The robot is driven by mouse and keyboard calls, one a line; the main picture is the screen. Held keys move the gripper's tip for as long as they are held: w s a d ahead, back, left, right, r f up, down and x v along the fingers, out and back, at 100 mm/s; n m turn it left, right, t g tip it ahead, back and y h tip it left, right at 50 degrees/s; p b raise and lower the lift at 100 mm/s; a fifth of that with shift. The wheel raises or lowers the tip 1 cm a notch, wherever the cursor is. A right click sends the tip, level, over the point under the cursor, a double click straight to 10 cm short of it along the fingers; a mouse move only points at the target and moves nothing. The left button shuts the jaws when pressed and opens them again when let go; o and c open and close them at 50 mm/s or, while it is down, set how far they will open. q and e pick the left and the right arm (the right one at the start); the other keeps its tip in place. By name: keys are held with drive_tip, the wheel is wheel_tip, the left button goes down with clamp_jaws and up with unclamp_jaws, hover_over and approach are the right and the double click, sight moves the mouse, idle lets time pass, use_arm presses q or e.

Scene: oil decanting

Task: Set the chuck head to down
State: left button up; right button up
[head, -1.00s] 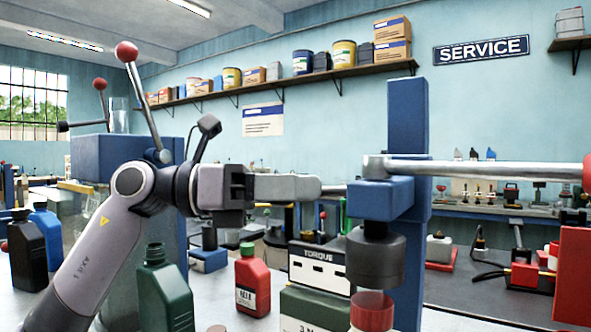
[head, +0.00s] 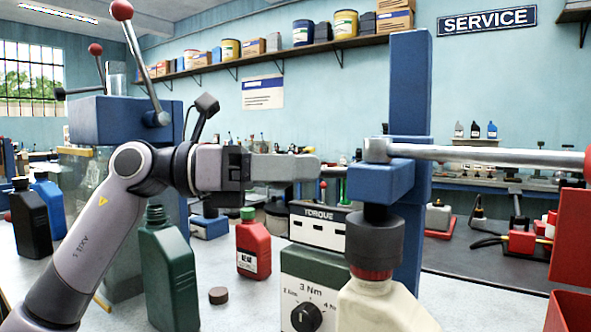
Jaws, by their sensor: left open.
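The chuck head (head: 374,238) is a dark cylinder under a blue carriage (head: 385,182) on a tall blue post (head: 410,90). It sits low, right over a cream bottle (head: 380,308). A dark red cap (head: 371,273) shows between its lower edge and the bottle neck; I cannot tell how far it reaches into the chuck. A grey lever rod (head: 480,154) runs right from the carriage to a red knob at the picture edge. My left gripper (head: 316,167) is open, pointing right, just left of the carriage; I see no contact. My right gripper is not in view.
A torque box (head: 322,262) with a dial stands left of the cream bottle. Red boxes (head: 575,250) stand at the right edge.

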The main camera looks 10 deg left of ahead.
use_arm(q)
drive_tip(key=s+a, duration=0.1)
drive_tip(key=a, duration=0.6)
drive_tip(key=shift+s, duration=0.2)
drive_tip(key=shift+d, duration=0.1)
